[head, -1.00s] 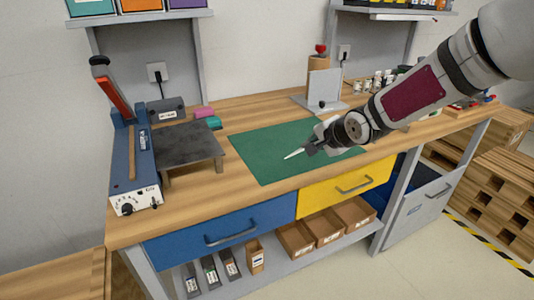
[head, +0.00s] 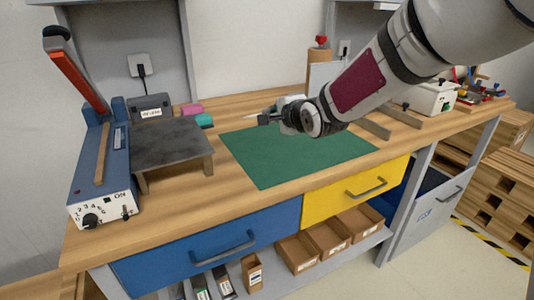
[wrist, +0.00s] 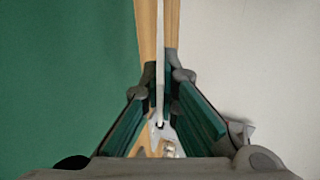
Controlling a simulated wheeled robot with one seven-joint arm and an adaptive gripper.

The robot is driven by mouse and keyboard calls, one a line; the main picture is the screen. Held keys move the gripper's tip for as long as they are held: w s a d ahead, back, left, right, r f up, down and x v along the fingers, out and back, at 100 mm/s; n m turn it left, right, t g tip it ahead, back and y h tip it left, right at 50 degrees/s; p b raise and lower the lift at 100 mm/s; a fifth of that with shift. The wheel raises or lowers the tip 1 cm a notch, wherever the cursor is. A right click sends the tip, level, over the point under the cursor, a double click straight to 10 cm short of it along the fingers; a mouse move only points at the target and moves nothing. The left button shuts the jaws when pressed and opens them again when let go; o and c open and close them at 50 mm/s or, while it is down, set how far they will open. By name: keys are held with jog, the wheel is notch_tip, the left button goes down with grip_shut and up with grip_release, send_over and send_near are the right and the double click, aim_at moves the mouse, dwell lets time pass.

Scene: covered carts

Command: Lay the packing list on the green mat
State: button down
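The green mat (head: 310,160) lies flat on the wooden bench, and no sheet shows on its visible part. My gripper (head: 266,118) is over the back left part of the mat in the head view, pointing left. In the wrist view its fingers (wrist: 160,85) are closed around a thin pale strip, which looks like the packing list (wrist: 160,40) seen edge-on. Only a small pale tip of it shows past the fingers in the head view. The mat also fills the left of the wrist view (wrist: 60,80).
A dark raised plate (head: 170,145) and a blue machine with a red-handled lever (head: 100,165) stand left of the mat. Pink and teal blocks (head: 204,120) lie behind.

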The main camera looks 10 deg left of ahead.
aim_at(274, 151)
notch_tip(274, 151, down, 8)
jog(key=b, duration=0.6)
jog(key=c, duration=2.3)
grip_release()
jog(key=shift+r, duration=0.1)
jog(key=o, duration=0.3)
jog(key=shift+o, duration=0.2)
jog(key=shift+s+d, duration=0.1)
jog(key=p+v, duration=0.3)
jog(key=v, duration=0.3)
jog(key=shift+s+r, duration=0.1)
jog(key=shift+r, duration=0.05)
jog(key=shift+p+v, duration=0.5)
jog(key=shift+v, duration=0.3)
